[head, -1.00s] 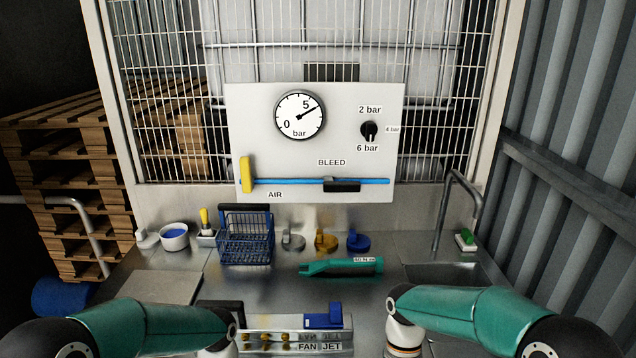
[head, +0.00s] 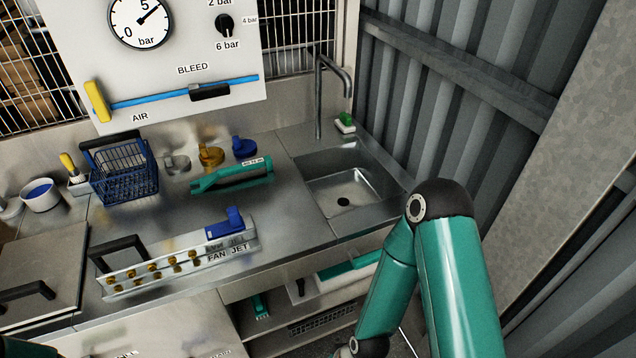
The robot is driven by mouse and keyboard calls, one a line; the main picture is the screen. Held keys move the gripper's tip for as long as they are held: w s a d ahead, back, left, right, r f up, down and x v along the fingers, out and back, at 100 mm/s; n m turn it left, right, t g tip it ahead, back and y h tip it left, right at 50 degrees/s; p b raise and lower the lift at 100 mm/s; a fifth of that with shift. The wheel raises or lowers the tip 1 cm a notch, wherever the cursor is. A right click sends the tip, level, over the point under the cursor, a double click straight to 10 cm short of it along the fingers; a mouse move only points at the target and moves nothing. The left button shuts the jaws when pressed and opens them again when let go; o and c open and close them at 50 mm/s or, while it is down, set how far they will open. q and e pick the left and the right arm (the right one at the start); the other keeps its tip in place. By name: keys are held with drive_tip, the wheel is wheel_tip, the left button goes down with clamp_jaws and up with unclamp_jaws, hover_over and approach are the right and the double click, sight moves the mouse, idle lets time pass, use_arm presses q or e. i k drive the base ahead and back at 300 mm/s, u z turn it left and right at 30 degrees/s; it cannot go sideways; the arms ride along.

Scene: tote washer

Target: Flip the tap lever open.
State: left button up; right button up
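A yellow lever (head: 96,101) sits at the left end of a blue pipe (head: 150,98) on the white panel (head: 90,60), above the word AIR. It stands nearly upright, across the line of the pipe. A black lever (head: 210,91) lies along the same pipe under the word BLEED. The panel does not mark either one as the tap lever. My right arm shows at the right, bent down past the counter's front edge, with its gripper out of view. Only a scrap of my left arm shows at the lower left corner, and its gripper is out of view.
A gauge (head: 140,22) and black knob (head: 224,25) are on the panel. A blue basket (head: 125,172), teal tool (head: 232,178) and FAN JET manifold (head: 180,268) rest on the counter. A sink (head: 350,190) with a grey spout (head: 319,95) is at right, beside a corrugated wall (head: 440,100).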

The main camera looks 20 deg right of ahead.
sight(358, 261)
drive_tip(key=u, duration=1.9)
drive_tip(key=i, duration=0.1)
drive_tip(key=z, duration=2.7)
drive_tip(key=k, duration=0.65)
drive_tip(key=z, duration=0.4)
drive_tip(key=i, duration=0.5)
drive_tip(key=u, duration=0.05)
